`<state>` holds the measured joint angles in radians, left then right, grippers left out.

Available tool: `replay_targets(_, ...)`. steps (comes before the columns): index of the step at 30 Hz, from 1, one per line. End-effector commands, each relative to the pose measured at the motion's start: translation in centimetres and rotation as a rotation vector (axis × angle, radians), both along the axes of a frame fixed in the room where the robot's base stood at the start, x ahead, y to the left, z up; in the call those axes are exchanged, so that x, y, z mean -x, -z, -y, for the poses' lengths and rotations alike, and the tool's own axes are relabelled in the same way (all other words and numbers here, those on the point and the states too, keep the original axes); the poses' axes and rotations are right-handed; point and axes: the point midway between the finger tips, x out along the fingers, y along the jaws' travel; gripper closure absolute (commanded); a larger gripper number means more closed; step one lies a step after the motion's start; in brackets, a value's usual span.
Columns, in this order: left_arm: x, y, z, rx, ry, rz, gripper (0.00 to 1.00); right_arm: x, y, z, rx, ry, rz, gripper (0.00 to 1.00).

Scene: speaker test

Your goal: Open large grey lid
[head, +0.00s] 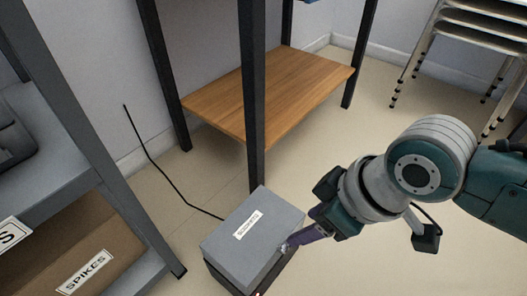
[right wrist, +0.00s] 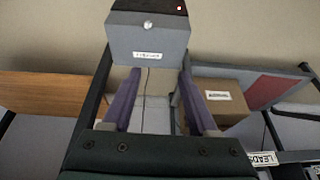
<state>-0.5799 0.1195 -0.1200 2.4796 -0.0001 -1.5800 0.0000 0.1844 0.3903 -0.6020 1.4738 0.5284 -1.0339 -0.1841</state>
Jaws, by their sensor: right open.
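The large grey lid (head: 245,252) sits flat and shut on a dark box at the bottom middle of the head view, with a white label on top. In the right wrist view the lid (right wrist: 150,42) is at the top, with a small silver knob near its edge and the dark box side with a red light beyond. My right gripper (head: 289,245) has purple fingers and reaches in from the right to the lid's right edge. The fingers (right wrist: 158,75) are spread apart with nothing between them; contact with the lid cannot be told. My left gripper is not in view.
A dark-legged rack with a wooden shelf (head: 270,95) stands behind the lid, one leg close to it. A grey shelf unit with a cardboard "SPIKES" box (head: 75,250) is at left. A black cable (head: 160,170) runs to the box. Stacked stools (head: 470,40) stand back right.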

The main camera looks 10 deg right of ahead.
Motion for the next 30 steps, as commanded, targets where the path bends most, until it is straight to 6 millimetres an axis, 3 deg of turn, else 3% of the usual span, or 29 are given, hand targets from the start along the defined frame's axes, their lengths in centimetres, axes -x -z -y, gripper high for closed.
replay_targets(1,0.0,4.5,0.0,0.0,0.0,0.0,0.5,-0.5,4.5,0.4,0.007,0.0,0.004,0.41)
replay_targets(6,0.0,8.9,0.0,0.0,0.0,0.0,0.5,-1.5,9.3,1.4,0.02,0.002,0.01,0.41)
replay_targets(16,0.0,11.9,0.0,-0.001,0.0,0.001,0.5,-2.5,12.4,1.6,0.024,0.006,0.015,0.41)
replay_targets(24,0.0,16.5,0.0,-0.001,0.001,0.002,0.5,-3.8,17.1,0.4,0.023,0.005,0.014,0.41)
replay_targets(30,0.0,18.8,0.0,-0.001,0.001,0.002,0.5,-4.6,19.3,-0.2,0.024,0.004,0.014,0.41)
